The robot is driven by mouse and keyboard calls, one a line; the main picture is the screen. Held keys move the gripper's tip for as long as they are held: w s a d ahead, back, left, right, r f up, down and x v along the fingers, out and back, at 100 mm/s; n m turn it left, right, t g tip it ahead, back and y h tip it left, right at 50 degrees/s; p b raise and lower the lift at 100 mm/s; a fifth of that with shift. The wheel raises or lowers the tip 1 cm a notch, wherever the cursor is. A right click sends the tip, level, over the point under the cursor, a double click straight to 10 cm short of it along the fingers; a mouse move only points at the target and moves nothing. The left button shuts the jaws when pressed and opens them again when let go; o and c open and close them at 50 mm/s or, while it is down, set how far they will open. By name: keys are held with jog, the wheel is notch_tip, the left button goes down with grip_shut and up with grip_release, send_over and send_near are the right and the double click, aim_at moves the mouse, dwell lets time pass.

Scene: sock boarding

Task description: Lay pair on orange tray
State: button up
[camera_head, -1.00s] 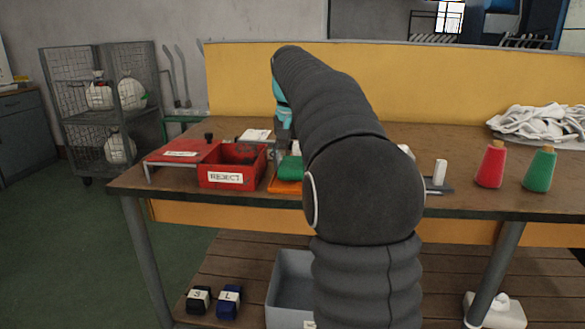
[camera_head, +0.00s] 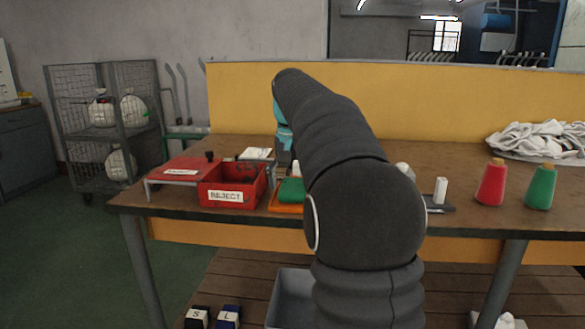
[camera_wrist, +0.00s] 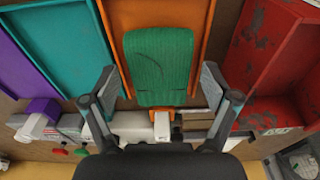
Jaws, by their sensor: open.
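The green folded pair (camera_wrist: 160,62) lies flat on the orange tray (camera_wrist: 118,15) in the wrist view, within its side walls and with one end close to the tray's near edge. My gripper (camera_wrist: 160,78) is open, with one finger on either side of the pair and a visible gap to each side. I cannot tell how high the fingers are above the tray.
A teal tray (camera_wrist: 62,45) and a purple one (camera_wrist: 20,85) lie left of the orange tray in the wrist view. A red box (camera_wrist: 265,60) stands on the right; its label reads REJECT in the head view (camera_head: 228,196). Red (camera_head: 491,185) and green (camera_head: 540,187) cones stand at right.

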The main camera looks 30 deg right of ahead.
aim_at(292, 188)
notch_tip(292, 188, up, 12)
jog(key=s+p, duration=0.1)
jog(key=p, duration=0.1)
jog(key=shift+a, duration=0.4)
jog(key=shift+s+f, duration=0.1)
jog(key=s+a+f+n+t, duration=0.1)
jog(key=s+a+f+n, duration=0.1)
jog(key=s+a+f, duration=0.3)
jog(key=s+a+f+n+t, duration=0.2)
jog(key=s+a+f, duration=0.3)
jog(key=s+f, duration=0.6)
jog(key=s+a+f+n+t, duration=0.1)
jog(key=s+a+f+n, duration=0.1)
jog(key=s+a+f, duration=0.3)
jog(key=s+f, duration=0.3)
jog(key=s, duration=0.3)
jog(key=shift+a+n+y, duration=0.4)
